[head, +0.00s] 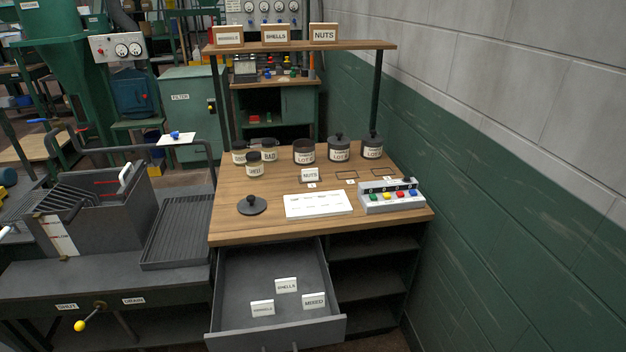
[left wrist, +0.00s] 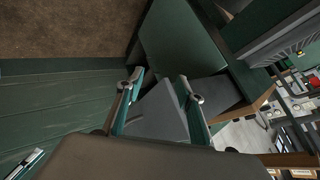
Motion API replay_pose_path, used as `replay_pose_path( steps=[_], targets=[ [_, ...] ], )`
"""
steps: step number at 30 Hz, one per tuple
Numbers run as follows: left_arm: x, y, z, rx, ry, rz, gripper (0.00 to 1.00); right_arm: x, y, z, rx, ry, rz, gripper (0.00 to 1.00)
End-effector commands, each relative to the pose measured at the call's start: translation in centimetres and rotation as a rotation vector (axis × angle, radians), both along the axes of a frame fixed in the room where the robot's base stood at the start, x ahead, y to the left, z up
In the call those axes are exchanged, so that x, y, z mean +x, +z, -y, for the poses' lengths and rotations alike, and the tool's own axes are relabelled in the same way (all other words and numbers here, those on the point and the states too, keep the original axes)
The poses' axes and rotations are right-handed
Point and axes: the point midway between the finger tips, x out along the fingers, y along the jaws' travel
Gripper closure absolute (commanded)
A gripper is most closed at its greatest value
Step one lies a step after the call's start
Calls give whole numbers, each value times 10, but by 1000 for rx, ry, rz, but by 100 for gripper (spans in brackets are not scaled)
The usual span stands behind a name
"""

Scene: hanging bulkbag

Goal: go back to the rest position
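My left gripper (left wrist: 160,88) shows in the left wrist view, its two fingers apart with nothing between them. Behind the fingers are a grey surface and a dark green panel, which I cannot place exactly. Neither gripper shows clearly in the head view. My right gripper is in neither view. The wooden workbench (head: 270,220) stands in the middle of the head view, with its grey drawer (head: 240,280) pulled open. Several white label cards, such as the card at the drawer's right (head: 313,301), stand in the drawer.
Dark labelled jars, a round black lid (head: 252,205), a white board (head: 318,204) and a button box (head: 391,196) are on the bench. A shelf (head: 300,47) holds three signs. A wall (head: 500,170) bounds the right; a grey tank (head: 95,215) stands left.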

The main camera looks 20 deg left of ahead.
Motion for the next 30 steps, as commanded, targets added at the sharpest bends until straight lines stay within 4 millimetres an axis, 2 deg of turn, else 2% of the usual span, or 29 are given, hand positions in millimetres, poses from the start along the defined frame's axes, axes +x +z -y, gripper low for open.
replay_pose_path(
  steps=[9, 12, 15, 20, 30],
  targets=[
    [-11, -14, 105, -289, 223, 0, 63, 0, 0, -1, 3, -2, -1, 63],
    [-9, -13, 133, -364, 282, 0, 63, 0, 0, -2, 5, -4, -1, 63],
    [-8, -10, 152, -418, 323, 0, 63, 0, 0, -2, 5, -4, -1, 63],
    [-6, -8, 165, -453, 350, -1, 63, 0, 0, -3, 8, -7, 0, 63],
    [-6, -8, 166, -454, 350, -1, 63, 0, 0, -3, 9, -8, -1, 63]
  ],
)
